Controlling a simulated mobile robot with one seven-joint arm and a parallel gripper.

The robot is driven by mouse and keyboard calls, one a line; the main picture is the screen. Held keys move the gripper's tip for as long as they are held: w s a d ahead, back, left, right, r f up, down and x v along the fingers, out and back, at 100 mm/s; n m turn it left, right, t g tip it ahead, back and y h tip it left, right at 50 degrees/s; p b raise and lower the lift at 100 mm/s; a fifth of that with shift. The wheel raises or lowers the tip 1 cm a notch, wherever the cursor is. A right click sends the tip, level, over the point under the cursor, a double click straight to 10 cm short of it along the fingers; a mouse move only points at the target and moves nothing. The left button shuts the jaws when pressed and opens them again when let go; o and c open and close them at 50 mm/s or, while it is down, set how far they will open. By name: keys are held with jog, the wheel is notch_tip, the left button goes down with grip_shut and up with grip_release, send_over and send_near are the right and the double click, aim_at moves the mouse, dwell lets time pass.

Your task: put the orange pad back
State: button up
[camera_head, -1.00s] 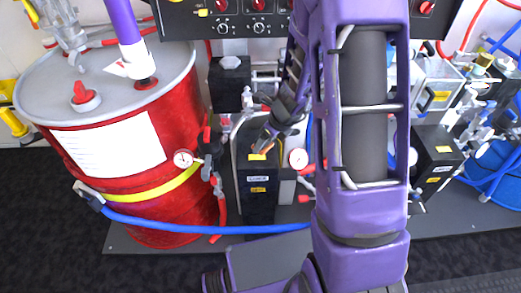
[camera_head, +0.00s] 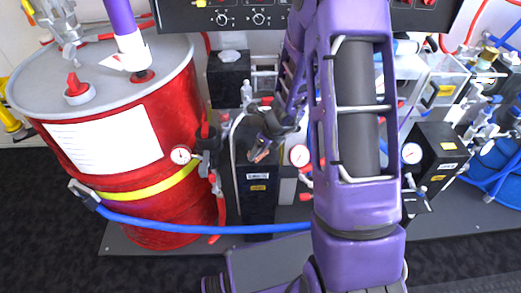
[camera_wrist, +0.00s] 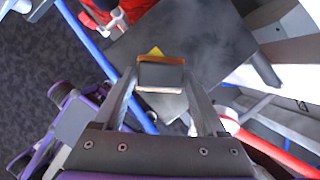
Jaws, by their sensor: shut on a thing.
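The orange pad (camera_wrist: 161,74) shows in the wrist view as a dark-faced block with orange edges. It sits between the two fingertips of my gripper (camera_wrist: 160,84), which is shut on it. In the head view my gripper (camera_head: 262,150) is over the front top of a black box unit (camera_head: 258,212), with a small bit of the orange pad (camera_head: 259,156) showing. In the wrist view a yellow triangle label (camera_wrist: 155,52) on the box's dark surface (camera_wrist: 190,35) peeks out just beyond the pad. I cannot tell whether the pad touches the box.
A red drum (camera_head: 130,175) with a yellow band stands left of the box. A blue hose (camera_head: 180,228) crosses low in front. Gauges (camera_head: 299,155) and red-handled valves flank the box. A second black unit (camera_head: 436,160) stands to the right.

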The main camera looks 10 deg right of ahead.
jog(key=o, duration=1.2)
jog(key=shift+f, duration=0.15)
jog(key=shift+o, duration=0.2)
jog(key=p+v, duration=0.5)
jog(key=v, duration=0.7)
jog(key=shift+r, duration=0.2)
